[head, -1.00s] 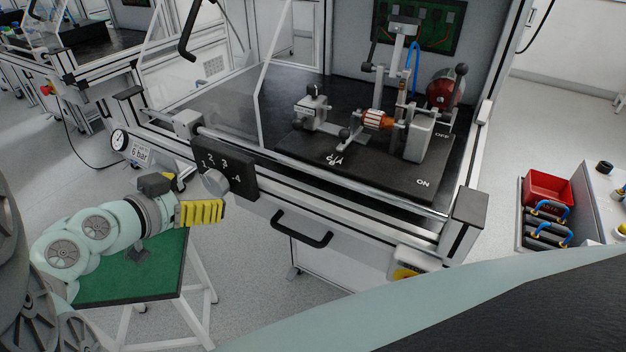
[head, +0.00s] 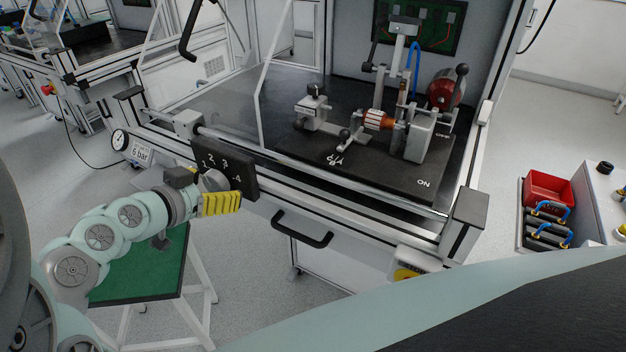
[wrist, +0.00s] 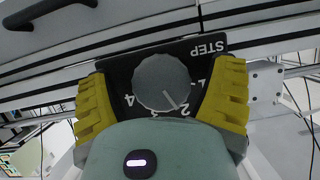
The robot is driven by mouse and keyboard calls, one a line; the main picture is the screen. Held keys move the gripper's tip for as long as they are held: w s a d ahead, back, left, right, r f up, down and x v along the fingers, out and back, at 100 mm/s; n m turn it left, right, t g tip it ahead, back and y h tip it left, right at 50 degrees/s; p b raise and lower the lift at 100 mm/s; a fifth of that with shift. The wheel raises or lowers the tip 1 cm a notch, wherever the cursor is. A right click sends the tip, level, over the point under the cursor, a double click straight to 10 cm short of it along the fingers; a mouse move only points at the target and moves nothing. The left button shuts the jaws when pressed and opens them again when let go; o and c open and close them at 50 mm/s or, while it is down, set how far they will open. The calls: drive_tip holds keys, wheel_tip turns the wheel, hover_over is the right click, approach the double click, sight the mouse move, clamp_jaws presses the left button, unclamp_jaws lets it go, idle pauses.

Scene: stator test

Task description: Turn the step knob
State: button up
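The step knob (head: 214,181) is a grey round dial on a black plate (head: 238,172) with white numbers, on the front of the bench. In the wrist view the knob (wrist: 162,82) appears upside down with the word STEP on its plate, and its pointer line is toward the 2. My gripper (head: 221,203) has yellow ribbed fingers and is at the plate, close to the knob. In the wrist view the fingers (wrist: 164,75) are spread on either side of the knob, with gaps showing between them and it. Whether the fingertips reach past the knob's face is hard to tell.
A black drawer handle (head: 302,229) is right of and below the plate. A pressure gauge (head: 120,139) marked 6 bar is to the left. A metal rail (head: 320,174) runs along the bench front. A green-topped stand (head: 140,275) is below my arm.

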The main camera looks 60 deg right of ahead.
drive_tip(key=c, duration=1)
drive_tip(key=b, duration=0.2)
drive_tip(key=shift+w+n+b, duration=0.15)
drive_tip(key=shift+n+b, duration=0.2)
drive_tip(key=shift+n, duration=0.05)
drive_tip(key=shift+n+g+b, duration=0.6)
drive_tip(key=shift+b, duration=0.3)
drive_tip(key=shift+r+n+g+p, duration=0.15)
drive_tip(key=shift+n+g+p, duration=0.25)
drive_tip(key=shift+n+g, duration=0.8)
drive_tip(key=shift+s+n+h+p, duration=0.2)
drive_tip(key=shift+n+h+p, duration=0.15)
drive_tip(key=shift+n, duration=0.55)
drive_tip(key=shift+g, duration=0.3)
drive_tip(key=o, duration=1.2)
